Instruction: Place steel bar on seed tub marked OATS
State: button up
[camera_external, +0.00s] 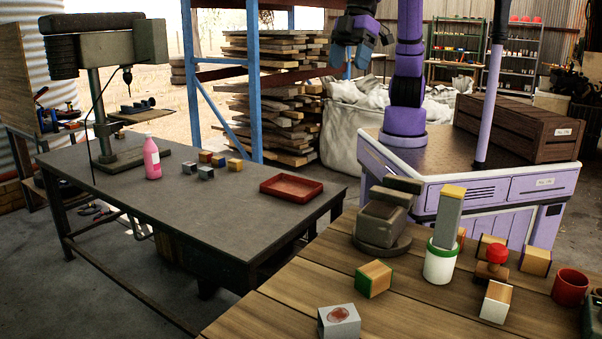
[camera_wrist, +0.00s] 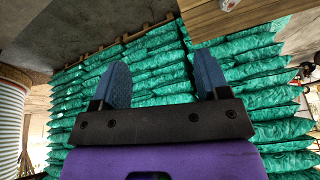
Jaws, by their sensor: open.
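A tall grey block with a yellow top (camera_external: 448,216), which may be the steel bar, stands upright at a white tub with a green rim (camera_external: 439,266) on the wooden table. I cannot tell whether it rests on the tub or inside it. No OATS marking can be read on this tub. A red tub (camera_external: 569,289) stands at the table's right, also with no readable marking. My gripper (camera_external: 352,58) is raised at the back, far from both tubs. In the wrist view its two blue fingers (camera_wrist: 163,82) are apart with nothing between them.
Several blocks, including a green-edged one (camera_external: 374,278), crowd the wooden table (camera_external: 262,318). The grey bench (camera_external: 190,210) holds a drill press (camera_external: 108,90), a pink bottle (camera_external: 152,158) and a red tray (camera_external: 291,188). Green sacks (camera_wrist: 150,65) fill much of the wrist view.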

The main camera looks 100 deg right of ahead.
jog(key=s+d+r+m+t, duration=0.1)
jog(key=d+r, duration=0.2)
jog(key=d, duration=1)
jog(key=s+d+r+m, duration=0.1)
jog(key=d+r+m, duration=0.15)
jog(key=d, duration=1.05)
jog(key=s+d+f+m+h, duration=0.1)
jog(key=s+d+f, duration=0.1)
jog(key=s+d, duration=0.6)
jog(key=s+d+f+m+h, duration=0.1)
jog(key=s+d, duration=0.7)
jog(key=d, duration=0.2)
jog(key=shift+s+f+t+h, duration=0.2)
jog(key=shift+f+t+h, duration=0.2)
jog(key=shift+m, duration=0.25)
